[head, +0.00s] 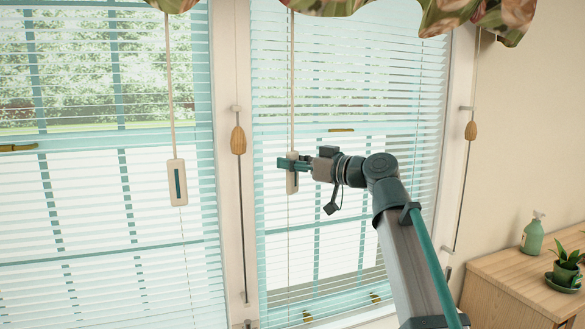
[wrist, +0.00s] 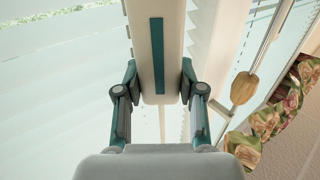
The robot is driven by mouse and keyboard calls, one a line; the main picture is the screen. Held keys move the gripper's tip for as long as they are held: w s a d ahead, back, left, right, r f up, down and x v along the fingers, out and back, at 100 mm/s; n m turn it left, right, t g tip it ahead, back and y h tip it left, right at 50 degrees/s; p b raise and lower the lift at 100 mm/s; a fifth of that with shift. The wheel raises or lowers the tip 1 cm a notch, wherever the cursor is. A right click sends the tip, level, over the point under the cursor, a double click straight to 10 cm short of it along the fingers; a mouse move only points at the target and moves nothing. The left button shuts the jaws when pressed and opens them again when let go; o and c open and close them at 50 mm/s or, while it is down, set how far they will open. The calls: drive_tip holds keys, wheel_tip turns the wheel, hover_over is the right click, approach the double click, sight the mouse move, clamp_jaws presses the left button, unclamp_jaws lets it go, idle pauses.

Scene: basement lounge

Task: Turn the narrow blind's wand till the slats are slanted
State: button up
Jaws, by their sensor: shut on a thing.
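The right-hand blind (head: 345,100) is the narrower-looking one; the left one runs out of frame. Its pale slats show the window and greenery through the gaps, and I cannot tell their exact angle. Its wand hangs from the top on a thin stem and ends in a cream handle (head: 292,185) with a teal stripe. My gripper (head: 291,165) is shut on this handle, coming from the right and hiding its upper part. In the wrist view the handle (wrist: 171,45) hangs between the two fingers of my gripper (wrist: 159,90), its stripe facing the camera.
The left blind (head: 80,100) has a similar handle (head: 177,182). Wooden cord pulls hang on the window post (head: 238,140) and at the right wall (head: 471,131). A patterned valance (head: 470,15) hangs above. A wooden cabinet (head: 505,290) at lower right holds a green bottle (head: 532,237) and plant (head: 567,265).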

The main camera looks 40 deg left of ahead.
idle(0.3)
drive_tip(key=o, duration=1.2)
drive_tip(key=shift+c, duration=0.2)
drive_tip(key=shift+s+r+m+t+p, duration=0.1)
drive_tip(key=shift+m+t+p, duration=0.2)
drive_tip(key=shift+t+p, duration=0.35)
drive_tip(key=shift+s+r+m+t+p, duration=0.15)
drive_tip(key=shift+m+t+p, duration=0.3)
drive_tip(key=shift+p, duration=0.75)
drive_tip(key=m+t+p, duration=0.2)
drive_tip(key=t+p, duration=0.1)
drive_tip(key=p, duration=0.2)
drive_tip(key=shift+h+p, duration=0.3)
drive_tip(key=shift+p, duration=0.1)
drive_tip(key=shift+t+p, duration=0.3)
drive_tip(key=shift+p, duration=0.25)
drive_tip(key=m+t+h+p, duration=0.1)
drive_tip(key=m+t+p, duration=0.1)
drive_tip(key=p, duration=0.4)
drive_tip(key=shift+p, duration=0.4)
drive_tip(key=m+t+h+p, duration=0.1)
drive_tip(key=t+p, duration=0.1)
drive_tip(key=p, duration=0.9)
drive_tip(key=shift+m+t, duration=0.25)
drive_tip(key=shift+t, duration=0.05)
